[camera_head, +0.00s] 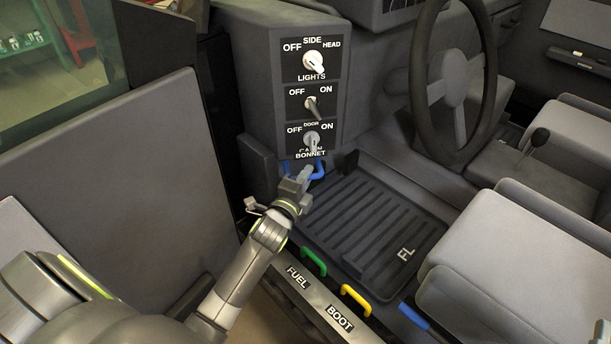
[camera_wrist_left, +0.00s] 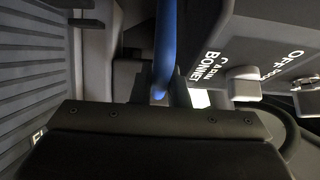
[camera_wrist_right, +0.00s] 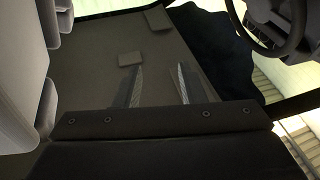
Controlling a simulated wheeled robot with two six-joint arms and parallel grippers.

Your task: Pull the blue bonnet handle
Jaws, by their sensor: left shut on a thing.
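The blue bonnet handle (camera_head: 319,168) sits at the bottom of the switch panel, just below the BONNET label. My left gripper (camera_head: 298,176) is shut on the blue handle and hides part of it. In the left wrist view the blue bar (camera_wrist_left: 165,45) runs upright in front of the gripper, next to the BONNET lettering. My right gripper (camera_wrist_right: 157,80) shows only in the right wrist view, open and with nothing between its fingers.
The dark panel (camera_head: 265,85) carries three switches above the handle. A ribbed floor mat (camera_head: 370,220) lies to the right. Green (camera_head: 314,261), yellow (camera_head: 355,299) and blue (camera_head: 413,316) handles line the sill. The open door (camera_head: 130,190) stands left; the steering wheel (camera_head: 488,80) is upper right.

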